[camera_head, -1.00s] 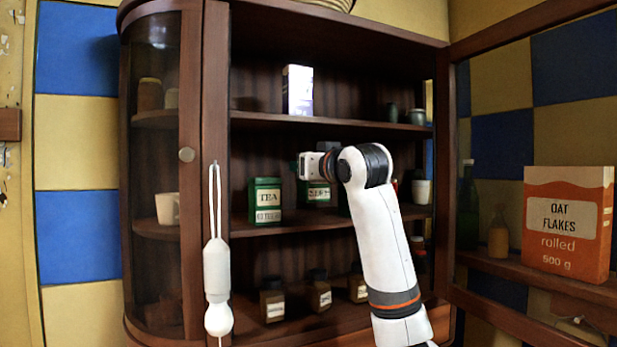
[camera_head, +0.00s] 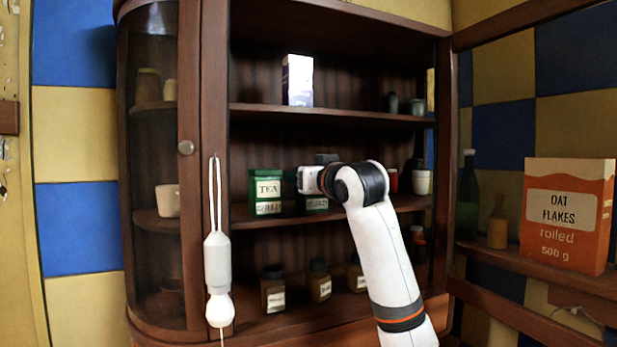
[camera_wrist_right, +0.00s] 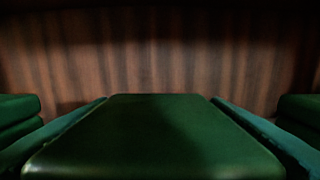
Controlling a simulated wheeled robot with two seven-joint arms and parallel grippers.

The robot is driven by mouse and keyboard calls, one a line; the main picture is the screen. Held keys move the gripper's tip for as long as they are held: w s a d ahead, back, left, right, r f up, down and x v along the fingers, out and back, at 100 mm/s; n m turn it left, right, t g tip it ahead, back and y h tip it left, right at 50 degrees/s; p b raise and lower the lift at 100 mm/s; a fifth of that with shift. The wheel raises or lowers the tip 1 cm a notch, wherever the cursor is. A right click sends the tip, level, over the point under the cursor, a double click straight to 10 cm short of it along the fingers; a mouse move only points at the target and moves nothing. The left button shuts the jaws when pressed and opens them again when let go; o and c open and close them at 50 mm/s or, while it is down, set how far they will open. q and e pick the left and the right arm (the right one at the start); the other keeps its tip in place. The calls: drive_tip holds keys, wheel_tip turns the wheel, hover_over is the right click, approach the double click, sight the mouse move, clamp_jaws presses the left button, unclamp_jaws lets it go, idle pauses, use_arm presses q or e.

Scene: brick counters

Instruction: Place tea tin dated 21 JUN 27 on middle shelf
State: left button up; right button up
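A green tea tin (camera_wrist_right: 155,140) fills the middle of the right wrist view. In the head view only its lower front and pale label (camera_head: 317,203) show under my right gripper (camera_head: 308,180), on or just over the middle shelf (camera_head: 290,222). The label's date is too small to read. In the wrist view the fingers lie along both sides of the tin with no clear gap, so the gripper appears shut on it. A second green TEA tin (camera_head: 265,193) stands to its left, its date also unreadable. Green edges of neighbours flank the held tin. My left gripper is out of view.
The upper shelf (camera_head: 360,116) holds a white and purple box (camera_head: 298,80). Small jars (camera_head: 320,280) stand on the bottom shelf. A white cup (camera_head: 421,182) is at the middle shelf's right. A white object (camera_head: 217,270) hangs at the left post.

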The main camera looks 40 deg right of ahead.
drive_tip(key=shift+r, duration=0.1)
drive_tip(key=shift+s+r, duration=0.1)
drive_tip(key=b+v, duration=0.4)
drive_tip(key=v, duration=0.8)
drive_tip(key=shift+b, duration=0.35)
